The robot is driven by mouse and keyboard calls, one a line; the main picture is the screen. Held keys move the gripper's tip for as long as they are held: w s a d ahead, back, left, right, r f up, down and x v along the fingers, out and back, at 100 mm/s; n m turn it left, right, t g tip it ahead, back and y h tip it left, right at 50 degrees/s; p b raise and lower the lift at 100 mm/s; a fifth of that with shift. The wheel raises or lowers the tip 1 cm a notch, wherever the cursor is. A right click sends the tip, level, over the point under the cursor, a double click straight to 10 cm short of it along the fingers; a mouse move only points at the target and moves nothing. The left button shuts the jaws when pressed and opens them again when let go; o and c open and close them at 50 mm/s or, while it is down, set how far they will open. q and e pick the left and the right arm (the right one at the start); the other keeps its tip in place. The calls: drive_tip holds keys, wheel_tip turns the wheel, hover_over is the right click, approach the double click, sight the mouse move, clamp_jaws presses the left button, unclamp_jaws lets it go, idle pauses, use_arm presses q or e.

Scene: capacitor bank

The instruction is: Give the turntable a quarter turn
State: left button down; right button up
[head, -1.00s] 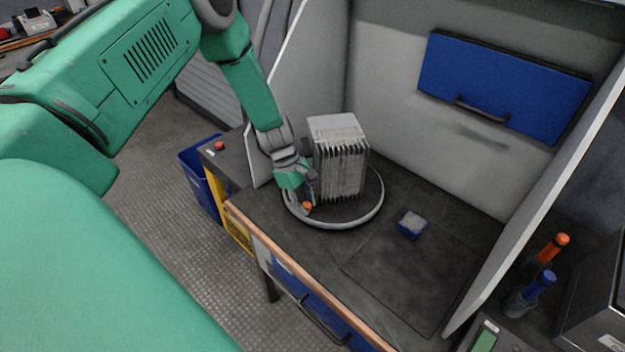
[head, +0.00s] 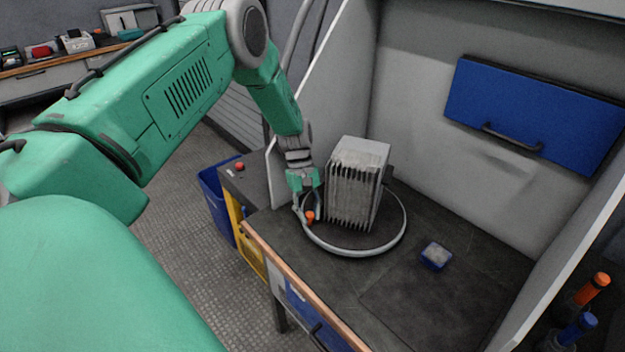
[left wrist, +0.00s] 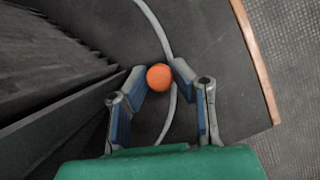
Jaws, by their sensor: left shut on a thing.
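The turntable (head: 362,253) is a round dark plate with a pale rim on the workbench. A grey finned metal block (head: 352,190) stands upright on it. An orange ball knob (head: 310,216) sits at the rim's left side. My left gripper (head: 307,211) reaches down from the left and is shut on this knob. In the left wrist view, the orange knob (left wrist: 158,77) lies between the two fingertips, with the pale rim (left wrist: 154,28) running past it. The block's dark fins (left wrist: 45,75) are close beside the left finger. My right gripper is not in view.
Grey booth walls (head: 425,95) stand left of and behind the turntable. A small blue box (head: 436,256) lies to its right on the bench. A blue cabinet door (head: 532,112) hangs on the back wall. The bench's wooden front edge (head: 300,290) is near. The bench front right is clear.

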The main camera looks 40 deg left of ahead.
use_arm(q)
drive_tip(key=shift+w+a+r+m+b, duration=0.35)
drive_tip(key=shift+w+a+m, duration=0.15)
drive_tip(key=shift+w, duration=0.1)
idle(0.3)
drive_tip(key=c, duration=1.6)
unclamp_jaws()
drive_tip(key=shift+c, duration=0.2)
drive_tip(key=shift+s+d, duration=0.1)
drive_tip(key=shift+s, duration=0.15)
drive_tip(key=shift+w+r, duration=0.15)
drive_tip(key=shift+r, duration=0.05)
drive_tip(key=v, duration=0.8)
